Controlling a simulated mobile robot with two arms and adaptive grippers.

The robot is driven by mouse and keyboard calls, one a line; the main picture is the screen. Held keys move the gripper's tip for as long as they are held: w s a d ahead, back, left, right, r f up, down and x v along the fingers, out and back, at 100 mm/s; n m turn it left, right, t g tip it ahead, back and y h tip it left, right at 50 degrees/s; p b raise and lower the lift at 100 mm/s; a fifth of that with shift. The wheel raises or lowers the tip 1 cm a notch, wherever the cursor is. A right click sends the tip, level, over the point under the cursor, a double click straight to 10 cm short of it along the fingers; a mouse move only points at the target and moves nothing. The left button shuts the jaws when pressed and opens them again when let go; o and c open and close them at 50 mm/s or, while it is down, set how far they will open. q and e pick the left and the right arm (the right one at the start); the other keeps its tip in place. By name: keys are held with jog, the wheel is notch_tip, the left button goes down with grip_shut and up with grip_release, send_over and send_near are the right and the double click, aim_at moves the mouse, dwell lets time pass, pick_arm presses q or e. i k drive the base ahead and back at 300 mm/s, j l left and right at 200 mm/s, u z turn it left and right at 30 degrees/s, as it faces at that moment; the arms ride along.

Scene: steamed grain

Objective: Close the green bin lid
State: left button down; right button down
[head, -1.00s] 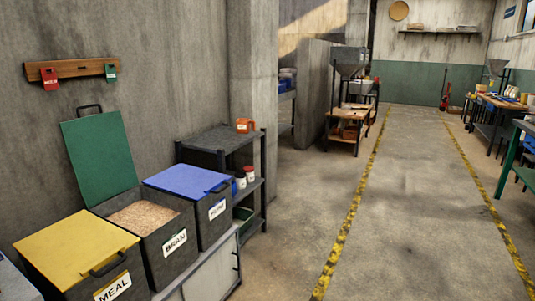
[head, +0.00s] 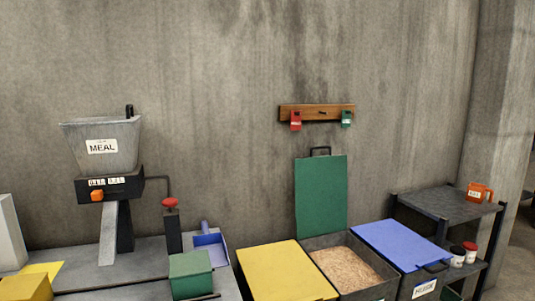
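The green bin lid (head: 321,195) stands open and upright against the wall, its dark handle (head: 320,151) at the top. It is hinged at the back of a dark grey bin (head: 374,292) filled with tan, grain-like bran (head: 346,269). The yellow-lidded bin's lid (head: 286,274) on its left and the blue-lidded bin's lid (head: 400,244) on its right are both down. The lower front of the bins is cut off by the frame's bottom edge. Neither of my grippers shows in the head view.
A grey bench (head: 142,250) at left carries a hopper machine (head: 104,160) labelled MEAL, a red-knobbed post, a green box (head: 190,275) and a blue scoop (head: 210,245). A dark shelf (head: 446,203) at right holds an orange mug and jars. A key rack (head: 317,112) hangs above the lid.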

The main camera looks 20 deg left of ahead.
aim_at(320, 182)
jog(key=i+u, duration=0.2)
jog(key=u, duration=0.25)
jog(key=i+z, duration=0.2)
jog(key=i, duration=0.15)
jog(key=i+j+z, duration=0.2)
jog(key=i, duration=0.15)
